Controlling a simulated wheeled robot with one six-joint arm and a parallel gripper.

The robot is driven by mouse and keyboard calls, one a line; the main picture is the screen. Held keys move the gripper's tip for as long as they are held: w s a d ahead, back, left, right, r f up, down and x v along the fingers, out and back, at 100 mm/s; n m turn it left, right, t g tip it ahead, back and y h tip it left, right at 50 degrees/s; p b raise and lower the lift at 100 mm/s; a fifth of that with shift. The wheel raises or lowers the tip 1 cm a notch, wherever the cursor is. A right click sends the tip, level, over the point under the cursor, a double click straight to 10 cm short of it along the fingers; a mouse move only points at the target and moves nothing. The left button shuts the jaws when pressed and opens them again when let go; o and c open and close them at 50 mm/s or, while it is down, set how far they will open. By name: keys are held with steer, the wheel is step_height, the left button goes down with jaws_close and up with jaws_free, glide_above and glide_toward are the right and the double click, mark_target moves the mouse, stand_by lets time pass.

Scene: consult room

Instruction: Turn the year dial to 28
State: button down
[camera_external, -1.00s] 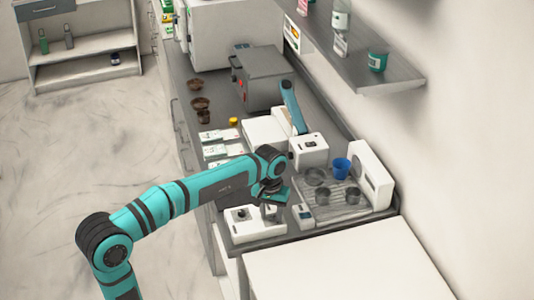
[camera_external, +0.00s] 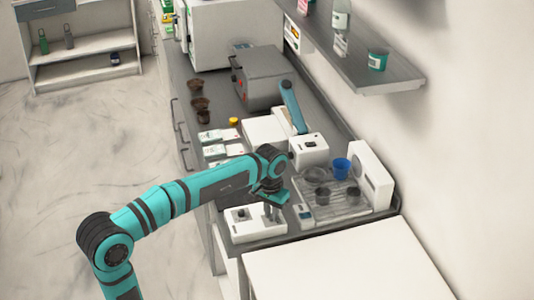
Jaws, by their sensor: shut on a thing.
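The white dial box (camera_external: 250,232) sits near the front end of the grey counter. One dark knob (camera_external: 240,214) shows on its left part, clear of my gripper. My gripper (camera_external: 271,214) points down over the right part of the box and is shut on a dial there, which I take to be the year dial. The fingers hide that dial, and its marks and number are too small to read.
White packs (camera_external: 222,150) lie behind the box. A wall shelf (camera_external: 365,75) overhangs the counter.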

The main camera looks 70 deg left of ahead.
mark_target(271, 215)
steer(key=m, duration=0.5)
stand_by(0.5)
steer(key=c, duration=1.3)
jaws_free()
steer(key=shift+c, duration=0.2)
step_height(271, 215, up, 17)
steer(key=shift+a+r, duration=0.2)
steer(key=shift+a, duration=0.1)
